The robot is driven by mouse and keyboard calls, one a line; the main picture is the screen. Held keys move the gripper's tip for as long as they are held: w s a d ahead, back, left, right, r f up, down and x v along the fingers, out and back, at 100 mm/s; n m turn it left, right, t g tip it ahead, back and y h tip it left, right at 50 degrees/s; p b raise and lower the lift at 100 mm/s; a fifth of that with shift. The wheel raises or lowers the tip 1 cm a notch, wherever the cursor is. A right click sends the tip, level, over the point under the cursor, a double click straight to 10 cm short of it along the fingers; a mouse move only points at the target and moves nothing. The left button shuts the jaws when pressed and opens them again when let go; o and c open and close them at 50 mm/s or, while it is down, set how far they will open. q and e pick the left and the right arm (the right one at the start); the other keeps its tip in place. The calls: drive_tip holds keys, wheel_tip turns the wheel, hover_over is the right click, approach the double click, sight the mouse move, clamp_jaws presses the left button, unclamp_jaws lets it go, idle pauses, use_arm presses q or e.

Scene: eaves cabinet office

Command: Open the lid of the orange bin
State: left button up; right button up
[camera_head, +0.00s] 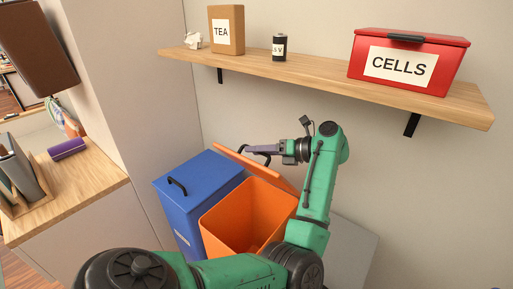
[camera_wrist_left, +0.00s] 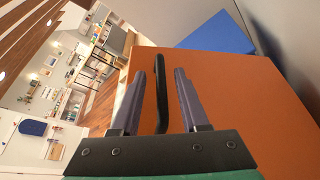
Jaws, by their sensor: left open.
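The orange bin (camera_head: 227,221) stands below the wall shelf, and I can see into its interior. Its orange lid (camera_head: 256,167) is raised and tilted up at the back; it fills much of the left wrist view (camera_wrist_left: 235,105). The lid's black handle (camera_wrist_left: 161,95) lies between the two fingers of my left gripper (camera_wrist_left: 160,76). That gripper (camera_head: 254,150) is open, at the raised lid, with the fingers apart around the handle. Whether a finger touches the handle I cannot tell. My green left arm hides the bin's right side. My right gripper is not in view.
A blue bin (camera_head: 195,195) with a closed lid stands directly left of the orange one. The shelf (camera_head: 320,80) above holds a tea box (camera_head: 226,30), a dark battery (camera_head: 280,46) and a red cells box (camera_head: 411,62). A wooden counter (camera_head: 85,190) stands at left.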

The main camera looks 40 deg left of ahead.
use_arm(q)
drive_tip(key=shift+a+f, duration=0.15)
drive_tip(key=shift+a, duration=0.2)
clamp_jaws()
idle(1.2)
